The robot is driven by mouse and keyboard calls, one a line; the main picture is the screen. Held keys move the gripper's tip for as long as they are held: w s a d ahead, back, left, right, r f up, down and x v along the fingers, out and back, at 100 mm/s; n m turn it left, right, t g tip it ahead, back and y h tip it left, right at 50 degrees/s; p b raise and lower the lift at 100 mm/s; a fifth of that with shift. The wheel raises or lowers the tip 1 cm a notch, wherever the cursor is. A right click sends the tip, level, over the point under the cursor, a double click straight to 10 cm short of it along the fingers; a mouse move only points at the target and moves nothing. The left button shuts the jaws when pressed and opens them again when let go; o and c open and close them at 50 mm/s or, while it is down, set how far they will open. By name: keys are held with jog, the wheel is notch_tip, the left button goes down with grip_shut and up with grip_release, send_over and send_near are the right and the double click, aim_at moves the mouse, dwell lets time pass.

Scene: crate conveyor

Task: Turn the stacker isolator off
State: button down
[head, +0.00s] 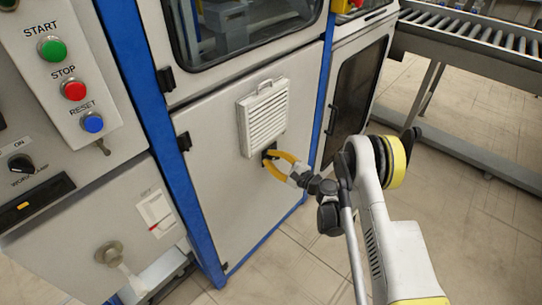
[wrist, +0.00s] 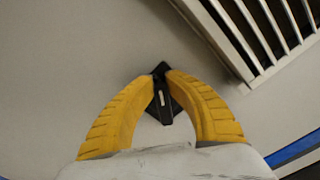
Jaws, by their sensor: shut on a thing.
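My gripper (head: 273,160) is at the pale door panel (head: 215,200), just below the louvred vent. Its yellow fingers are shut on a small black lever handle, which also shows between the fingertips in the wrist view (wrist: 162,100). The handle has a white mark and sits on a black square plate (wrist: 178,88), partly hidden by the fingers. No wording names either one the stacker isolator.
The vent (head: 263,115) stands out from the panel close above my gripper. Blue frame posts (head: 150,110) flank the door. START, STOP and RESET buttons (head: 73,90) are at the upper left. A roller conveyor (head: 470,35) is at the right; the floor between is clear.

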jog(key=n, duration=0.2)
jog(key=f+n, duration=0.1)
jog(key=n, duration=0.1)
jog(key=shift+a, duration=0.15)
jog(key=shift+f+n, duration=0.15)
jog(key=shift+n, duration=0.6)
jog(key=shift+f+n, duration=0.15)
jog(key=shift+n, duration=0.6)
jog(key=shift+w, duration=0.1)
jog(key=c, duration=1.5)
grip_release()
jog(key=shift+o, duration=0.7)
jog(key=shift+f, duration=0.1)
